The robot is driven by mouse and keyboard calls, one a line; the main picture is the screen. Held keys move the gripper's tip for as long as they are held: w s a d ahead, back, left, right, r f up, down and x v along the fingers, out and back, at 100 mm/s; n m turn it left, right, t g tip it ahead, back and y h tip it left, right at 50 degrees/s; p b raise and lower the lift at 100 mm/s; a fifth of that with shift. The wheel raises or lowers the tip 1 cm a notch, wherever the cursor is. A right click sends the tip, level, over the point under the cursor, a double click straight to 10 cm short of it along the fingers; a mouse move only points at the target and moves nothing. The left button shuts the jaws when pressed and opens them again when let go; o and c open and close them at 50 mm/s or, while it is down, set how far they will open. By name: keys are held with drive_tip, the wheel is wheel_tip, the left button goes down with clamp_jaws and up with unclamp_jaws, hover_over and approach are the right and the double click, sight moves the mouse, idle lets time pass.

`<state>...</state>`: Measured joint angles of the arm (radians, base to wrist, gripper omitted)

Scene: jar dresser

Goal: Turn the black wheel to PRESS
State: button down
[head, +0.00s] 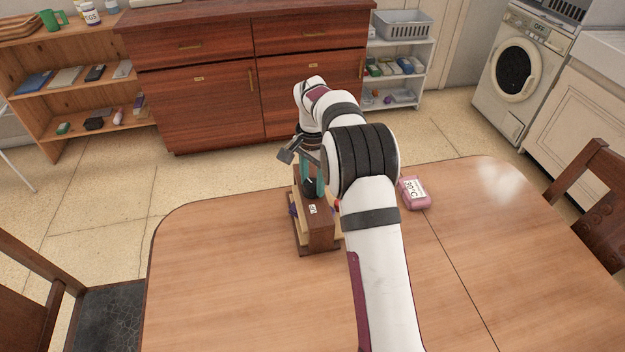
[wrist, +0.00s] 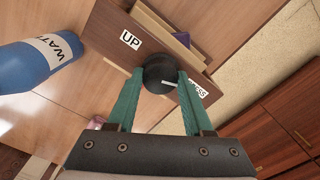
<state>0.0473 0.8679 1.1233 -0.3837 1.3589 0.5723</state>
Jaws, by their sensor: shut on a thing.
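The black wheel (wrist: 158,70) sits on the face of a brown wooden press (wrist: 105,30), which stands on the table in the head view (head: 319,236). My gripper (wrist: 160,80) has its two teal fingers on either side of the wheel, shut on it. A white mark on the wheel points toward the PRESS label (wrist: 201,90), which is partly hidden by a finger. The UP label (wrist: 130,40) is on the other side of the wheel. In the head view, my gripper (head: 312,182) reaches down over the press, and my arm covers its right side.
A blue bottle (wrist: 30,65) lettered "WAT" shows beside the press in the wrist view. A pink labelled block (head: 414,193) lies on the table right of my arm. The table (head: 230,290) is clear at left front. A red-brown dresser (head: 205,90) stands behind.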

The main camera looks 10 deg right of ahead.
sight(313, 183)
drive_tip(key=shift+m, duration=0.6)
drive_tip(key=shift+c, duration=1.5)
unclamp_jaws()
drive_tip(key=shift+r, duration=0.1)
wheel_tip(313, 183, up, 16)
